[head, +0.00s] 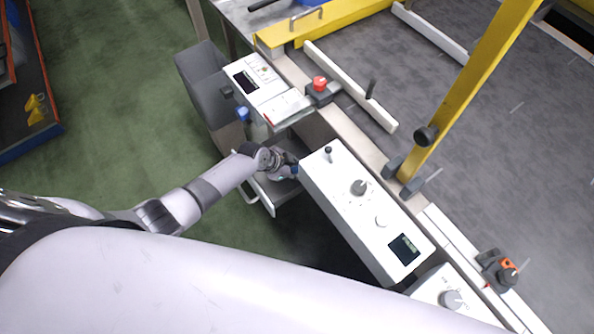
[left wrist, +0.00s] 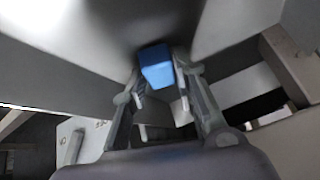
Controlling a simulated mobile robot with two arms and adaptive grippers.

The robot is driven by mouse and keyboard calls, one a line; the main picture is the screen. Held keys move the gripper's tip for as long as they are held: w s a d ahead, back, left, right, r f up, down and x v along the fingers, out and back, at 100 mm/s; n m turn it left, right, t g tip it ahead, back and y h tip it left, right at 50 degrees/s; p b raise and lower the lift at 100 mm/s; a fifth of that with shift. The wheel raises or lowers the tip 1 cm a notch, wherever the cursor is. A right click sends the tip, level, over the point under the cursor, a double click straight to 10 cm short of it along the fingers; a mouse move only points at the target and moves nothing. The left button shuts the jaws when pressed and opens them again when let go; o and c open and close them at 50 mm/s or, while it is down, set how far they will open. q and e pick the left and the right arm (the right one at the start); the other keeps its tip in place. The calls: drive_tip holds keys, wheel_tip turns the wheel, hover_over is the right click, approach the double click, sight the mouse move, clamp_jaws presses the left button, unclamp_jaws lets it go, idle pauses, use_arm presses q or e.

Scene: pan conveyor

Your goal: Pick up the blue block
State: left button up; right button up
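The blue block (left wrist: 157,68) shows in the left wrist view, between and just beyond the fingertips of my left gripper (left wrist: 160,82). The fingers stand apart on either side of the block, and I cannot tell whether they touch it. In the head view my left gripper (head: 288,167) is low at an open grey tray (head: 272,198), beside the white control box. The block cannot be made out in the head view; my gripper and the box are in the way. My right gripper is in neither view.
The white control box (head: 340,190) with knobs and a screen stands close to the right of my left gripper. A blue-capped bottle (head: 243,115) and a grey bin (head: 203,85) are behind it. Green floor (head: 110,110) is free to the left.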

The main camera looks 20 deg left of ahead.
use_arm(q)
drive_tip(key=shift+c, duration=1.2)
drive_tip(key=shift+r, duration=0.15)
